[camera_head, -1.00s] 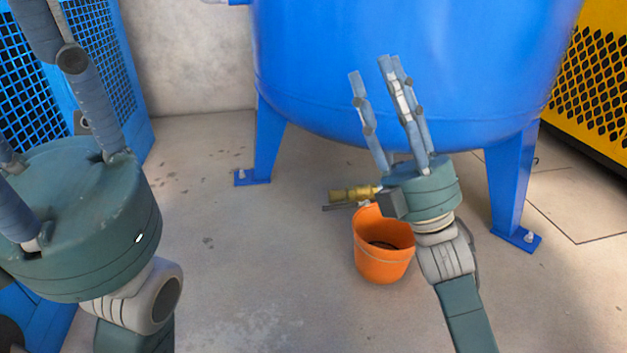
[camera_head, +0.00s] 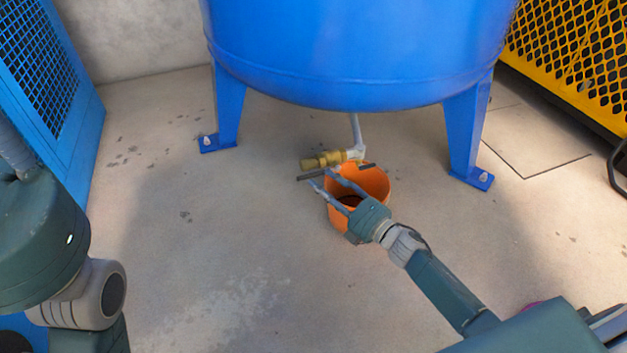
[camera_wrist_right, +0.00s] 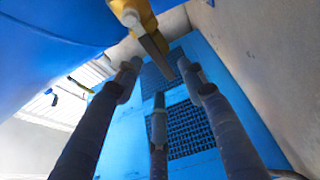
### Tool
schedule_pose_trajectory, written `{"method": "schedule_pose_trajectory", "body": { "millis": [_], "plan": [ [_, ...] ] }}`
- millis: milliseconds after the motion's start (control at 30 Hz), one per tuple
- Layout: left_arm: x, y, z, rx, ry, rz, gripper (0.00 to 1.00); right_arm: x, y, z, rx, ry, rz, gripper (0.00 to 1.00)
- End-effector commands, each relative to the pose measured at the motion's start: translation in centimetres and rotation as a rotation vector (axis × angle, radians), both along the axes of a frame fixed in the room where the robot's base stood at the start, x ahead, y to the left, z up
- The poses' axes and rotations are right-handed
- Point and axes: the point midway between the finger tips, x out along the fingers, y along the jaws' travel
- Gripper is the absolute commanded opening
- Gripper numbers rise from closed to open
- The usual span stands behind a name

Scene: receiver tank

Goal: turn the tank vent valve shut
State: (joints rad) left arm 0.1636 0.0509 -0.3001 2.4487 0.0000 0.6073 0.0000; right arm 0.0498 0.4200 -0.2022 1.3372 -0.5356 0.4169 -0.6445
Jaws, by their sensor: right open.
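The brass vent valve (camera_head: 324,160) sits on a grey pipe under the blue tank (camera_head: 350,60), with a dark flat lever (camera_head: 312,175) beside its body. In the right wrist view the valve (camera_wrist_right: 133,14) is at the top, and its lever (camera_wrist_right: 152,42) reaches down between the fingertips. My right gripper (camera_head: 322,178) is open, its fingers pointing at the lever from below and in front. Whether a finger touches the lever I cannot tell.
An orange bucket (camera_head: 374,184) stands on the floor under the valve, partly behind my right gripper. Tank legs (camera_head: 229,105) stand either side. A blue mesh cabinet (camera_head: 60,100) is at left, a yellow mesh panel (camera_head: 570,55) at right. The floor at front is clear.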

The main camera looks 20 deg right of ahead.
Motion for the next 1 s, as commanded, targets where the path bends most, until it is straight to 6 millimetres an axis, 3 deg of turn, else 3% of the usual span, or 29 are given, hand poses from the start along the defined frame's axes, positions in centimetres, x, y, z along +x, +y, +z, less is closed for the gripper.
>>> {"method": "schedule_pose_trajectory", "body": {
  "millis": [233,633,833,1000],
  "plan": [
    [-0.9,-0.1,0.4,0.004,-0.046,0.003,0.33,3.2,1.4,-0.2,0.001,0.000,-0.001,0.41],
    [-1.1,-0.2,0.8,0.005,-0.055,0.003,0.33,3.9,1.8,0.0,0.002,0.001,0.000,0.41],
    [-1.1,-0.2,0.8,0.005,-0.056,0.003,0.33,3.9,1.8,0.0,0.002,0.001,0.000,0.01],
    [-1.1,-0.2,0.8,0.005,-0.056,0.003,0.33,3.9,1.8,0.0,0.002,0.001,-0.001,0.00]
  ]
}}
